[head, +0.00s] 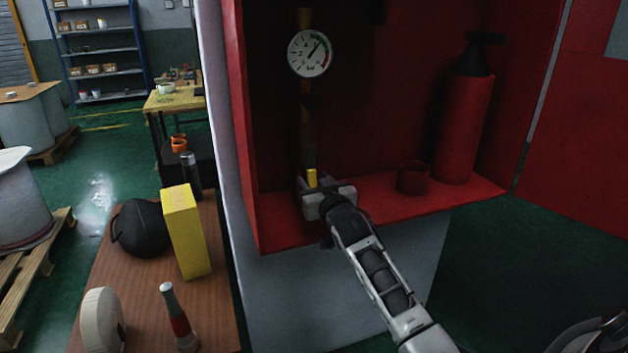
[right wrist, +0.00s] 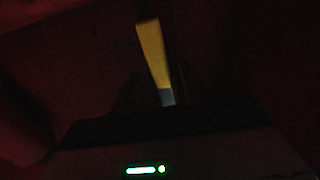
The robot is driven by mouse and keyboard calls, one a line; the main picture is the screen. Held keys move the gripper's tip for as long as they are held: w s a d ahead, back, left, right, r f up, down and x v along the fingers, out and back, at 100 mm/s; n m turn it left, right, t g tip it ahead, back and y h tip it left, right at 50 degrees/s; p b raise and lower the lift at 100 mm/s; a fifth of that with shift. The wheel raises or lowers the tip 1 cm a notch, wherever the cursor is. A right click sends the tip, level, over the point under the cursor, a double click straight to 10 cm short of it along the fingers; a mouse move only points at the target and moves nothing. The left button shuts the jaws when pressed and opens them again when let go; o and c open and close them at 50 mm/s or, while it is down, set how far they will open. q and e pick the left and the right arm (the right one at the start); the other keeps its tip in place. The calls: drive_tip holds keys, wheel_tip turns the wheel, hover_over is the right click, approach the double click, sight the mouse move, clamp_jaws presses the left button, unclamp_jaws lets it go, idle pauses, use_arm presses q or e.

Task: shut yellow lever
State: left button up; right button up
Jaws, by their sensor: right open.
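The yellow lever (head: 312,178) is in the lower left of the red cabinet, at the foot of a dark vertical pipe. In the right wrist view the yellow lever (right wrist: 153,55) stands nearly upright, tilted a little left, with a grey lower end. My right gripper (head: 314,191) is open inside the cabinet, right at the lever. The view is too dark to tell whether it touches the lever. The fingers hardly show. My left gripper is not in view.
The red cabinet (head: 270,222) also holds a pressure gauge (head: 310,53), a red cup (head: 412,178) and a red extinguisher (head: 466,130). Left of it, a brown table (head: 215,300) bears a yellow box (head: 186,232), a black kettle-like pot (head: 141,228) and a red-grey bottle (head: 178,318).

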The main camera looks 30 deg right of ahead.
drive_tip(key=shift+w+d, duration=0.1)
drive_tip(key=shift+w, duration=0.35)
clamp_jaws()
